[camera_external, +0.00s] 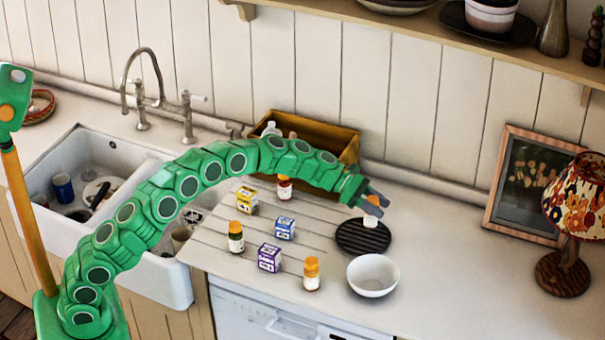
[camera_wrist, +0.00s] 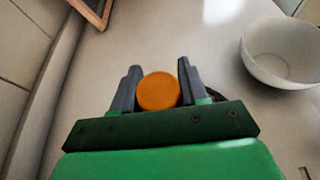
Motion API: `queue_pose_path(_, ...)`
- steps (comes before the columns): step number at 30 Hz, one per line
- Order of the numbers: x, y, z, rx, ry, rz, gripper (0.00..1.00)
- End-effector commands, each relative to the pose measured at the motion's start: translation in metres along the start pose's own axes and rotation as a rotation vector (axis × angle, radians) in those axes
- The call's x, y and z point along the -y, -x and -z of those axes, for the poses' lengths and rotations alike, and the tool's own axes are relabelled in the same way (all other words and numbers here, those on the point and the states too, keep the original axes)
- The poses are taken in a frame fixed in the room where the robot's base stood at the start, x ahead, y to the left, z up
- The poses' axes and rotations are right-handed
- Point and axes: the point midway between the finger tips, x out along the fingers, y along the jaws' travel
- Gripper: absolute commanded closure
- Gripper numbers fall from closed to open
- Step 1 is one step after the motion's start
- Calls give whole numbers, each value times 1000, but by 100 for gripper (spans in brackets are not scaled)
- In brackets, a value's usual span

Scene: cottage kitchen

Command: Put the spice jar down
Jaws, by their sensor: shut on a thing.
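The spice jar (camera_external: 371,221) has an orange lid and a white lower part. My gripper (camera_external: 375,203) is shut on it near the lid, at the far right edge of a round black ridged mat (camera_external: 350,238). I cannot tell whether the jar's base touches the mat or hangs above it. In the wrist view the orange lid (camera_wrist: 158,91) sits between the two grey fingers of my gripper (camera_wrist: 158,84), and the lid hides the jar's body. Only a sliver of the dark mat shows behind the right finger there.
A white bowl (camera_external: 373,276) stands in front of the mat. Several small bottles and boxes, among them a purple box (camera_external: 269,257), stand to the left. A wooden crate (camera_external: 318,142) is behind my arm. A picture frame (camera_external: 529,187) and lamp (camera_external: 573,213) are right; counter between is clear.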

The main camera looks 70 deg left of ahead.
Motion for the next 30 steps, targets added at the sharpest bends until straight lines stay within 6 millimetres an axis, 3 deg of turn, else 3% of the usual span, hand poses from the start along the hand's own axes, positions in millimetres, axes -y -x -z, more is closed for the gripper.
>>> queue_pose_path(5, 1, -8, 19, -1, 1, 2, 96)
queue_pose_path(16, 1, -9, 22, -1, 0, 1, 96)
queue_pose_path(17, 0, -9, 23, -1, 0, 1, 54)
queue_pose_path(21, 0, -9, 22, -1, 0, 1, 32)
queue_pose_path(30, 0, -9, 22, -1, 0, 1, 31)
